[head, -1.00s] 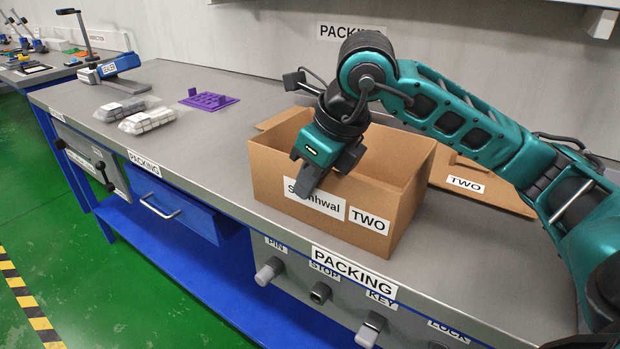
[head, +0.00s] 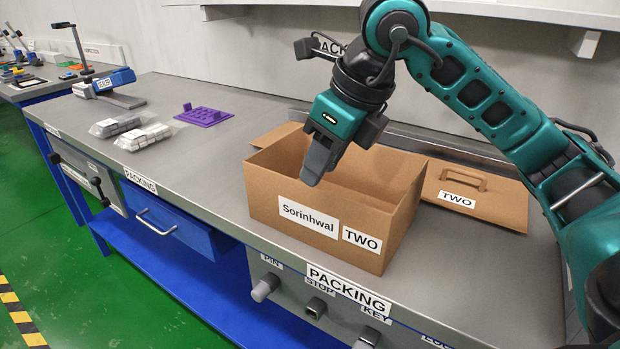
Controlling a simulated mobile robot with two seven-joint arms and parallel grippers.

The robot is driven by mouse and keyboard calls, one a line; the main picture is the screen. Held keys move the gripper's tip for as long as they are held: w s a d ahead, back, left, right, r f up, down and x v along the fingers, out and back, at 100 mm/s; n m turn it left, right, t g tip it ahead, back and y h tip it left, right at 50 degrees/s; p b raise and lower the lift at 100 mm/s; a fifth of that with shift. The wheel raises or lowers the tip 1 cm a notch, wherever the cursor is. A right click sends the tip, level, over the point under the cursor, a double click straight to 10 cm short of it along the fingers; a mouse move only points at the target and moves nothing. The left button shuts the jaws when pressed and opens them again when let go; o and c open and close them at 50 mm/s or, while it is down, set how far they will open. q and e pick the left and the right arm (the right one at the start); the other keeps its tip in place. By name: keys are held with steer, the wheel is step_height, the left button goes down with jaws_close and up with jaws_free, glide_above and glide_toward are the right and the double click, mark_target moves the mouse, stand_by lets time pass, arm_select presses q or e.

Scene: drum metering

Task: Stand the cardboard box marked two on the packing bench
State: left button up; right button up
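The cardboard box marked TWO (head: 315,223) stands upright and open-topped on the packing bench (head: 230,160), near its front edge. Its front also carries a label reading Sorinhwal. My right gripper (head: 317,170) is above the box's front wall, pointing down, with no box wall seen held in it. Its fingers overlap in this view, so their gap is unclear. A cardboard lid (head: 490,205), also marked TWO and with a handle, lies on the bench behind and right of the box. My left gripper is not in view.
Bagged grey parts (head: 145,137), a purple tray (head: 204,116) and a blue tool (head: 110,82) lie on the bench left of the box. A shelf (head: 500,12) runs above. Knobs (head: 265,287) project from the bench front. Bench between bags and box is clear.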

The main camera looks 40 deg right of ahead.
steer(key=shift+v, duration=1.95)
steer(key=shift+a, duration=0.1)
